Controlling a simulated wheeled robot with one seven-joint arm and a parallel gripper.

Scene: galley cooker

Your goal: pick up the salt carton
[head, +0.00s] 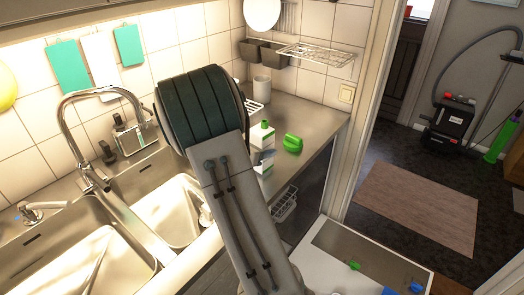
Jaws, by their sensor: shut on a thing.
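A small white carton-like box with green on its top (262,136) stands on the steel counter, just right of my arm. It is partly hidden by my arm, and I cannot read its label, so I cannot be sure that it is the salt carton. My raised arm fills the middle of the head view. My gripper does not show, so its relation to the box cannot be seen.
A bright green object (293,144) lies right of the box. The counter (318,122) has bare room at right.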

